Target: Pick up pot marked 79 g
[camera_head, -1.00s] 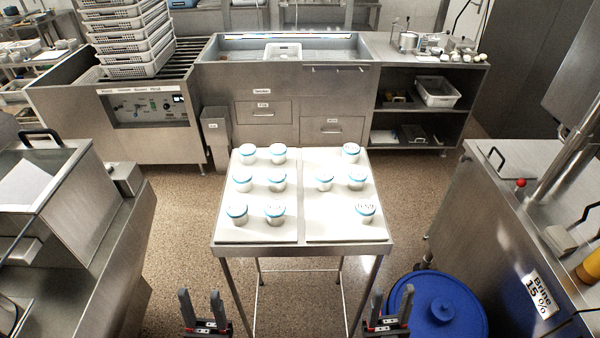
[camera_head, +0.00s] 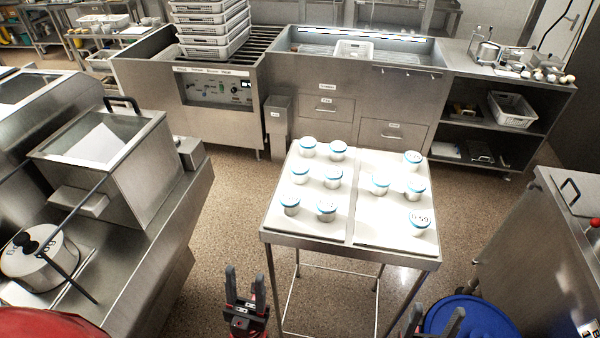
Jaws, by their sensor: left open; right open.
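Several small white pots with blue-rimmed lids stand upright on two white boards on a steel table (camera_head: 350,242). Dark marks show on some lids. The front right pot (camera_head: 419,222) bears a mark that looks like 0:59 or similar. The front pot on the left board (camera_head: 326,208) and the others have marks too small to read, so I cannot tell which is 79 g. My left gripper (camera_head: 246,290) is open and empty, below the table's front left corner. My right gripper (camera_head: 433,322) is open and empty at the bottom edge, partly cut off. Neither touches a pot.
A blue lidded barrel (camera_head: 475,318) stands right of the table. A steel counter with a pot (camera_head: 40,262) is at left, and a steel machine (camera_head: 545,235) at right. Stacked white baskets (camera_head: 212,30) stand at the back. Floor is clear left of the table.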

